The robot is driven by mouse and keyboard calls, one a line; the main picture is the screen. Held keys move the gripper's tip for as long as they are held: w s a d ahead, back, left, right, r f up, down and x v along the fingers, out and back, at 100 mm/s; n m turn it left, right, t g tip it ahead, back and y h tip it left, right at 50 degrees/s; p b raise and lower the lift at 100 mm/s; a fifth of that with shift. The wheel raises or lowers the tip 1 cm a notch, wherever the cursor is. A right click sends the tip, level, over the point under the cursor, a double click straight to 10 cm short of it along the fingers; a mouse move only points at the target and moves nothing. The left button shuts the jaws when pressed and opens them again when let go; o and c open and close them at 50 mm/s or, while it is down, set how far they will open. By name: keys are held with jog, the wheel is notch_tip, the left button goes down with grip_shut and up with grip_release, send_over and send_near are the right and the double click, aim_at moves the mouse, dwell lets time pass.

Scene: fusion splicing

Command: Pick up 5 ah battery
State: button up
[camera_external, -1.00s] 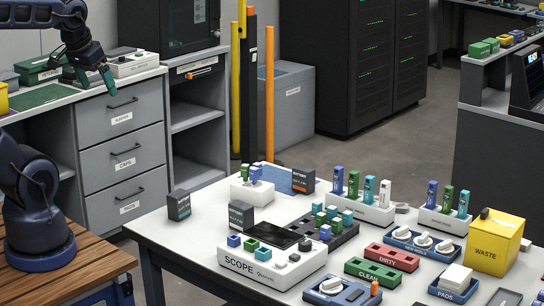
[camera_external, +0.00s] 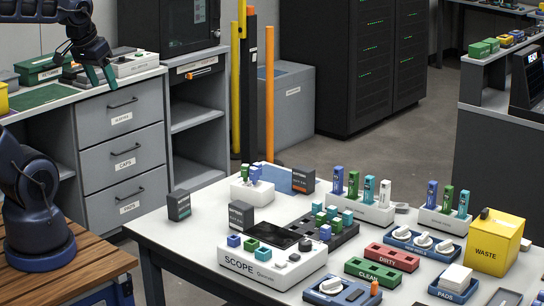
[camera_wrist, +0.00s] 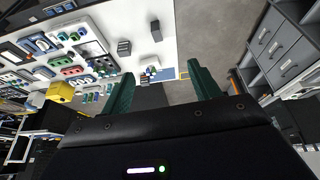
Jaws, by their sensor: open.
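Three dark box-shaped batteries stand upright on the white table: one at the left edge (camera_external: 179,205), one beside the scope (camera_external: 241,215), and one with an orange band at the back (camera_external: 303,180). Their labels are too small to read, so I cannot tell which is the 5 Ah one. Two dark blocks also show in the wrist view, one (camera_wrist: 124,47) left of the other (camera_wrist: 156,31). My gripper (camera_external: 101,78) is open and empty, high at the upper left, well apart from the batteries. Its green fingers are spread in the wrist view (camera_wrist: 160,88).
The scope (camera_external: 270,265), a white block with coloured pieces (camera_external: 252,194), coloured trays and a yellow waste bin (camera_external: 495,243) crowd the white table. A grey drawer cabinet (camera_external: 124,160) stands below my gripper. Yellow and orange posts (camera_external: 269,95) rise behind the table.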

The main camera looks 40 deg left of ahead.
jog(key=w+d+r+n+g+h, duration=0.1)
jog(key=w+d+n, duration=0.1)
jog(key=w, duration=0.6)
jog(key=w+d+r+n, duration=0.1)
jog(key=w+n, duration=0.1)
jog(key=w, duration=0.6)
jog(key=n+g+h, duration=0.3)
jog(key=n, duration=1.1)
send_over(303, 168)
jog(key=a, duration=0.3)
notch_tip(303, 168, down, 33)
jog(key=shift+m, duration=0.3)
jog(key=x, duration=0.4)
jog(key=shift+w+d+f, duration=0.15)
jog(key=shift+w+f, duration=0.1)
jog(key=shift+f, duration=0.05)
jog(key=shift+s+x, duration=0.2)
jog(key=shift+x, duration=1.15)
jog(key=shift+s+x, duration=0.15)
jog(key=shift+x, duration=1.2)
jog(key=shift+d, duration=0.1)
jog(key=c, duration=1.2)
jog(key=shift+r, duration=0.1)
jog(key=shift+c, duration=0.2)
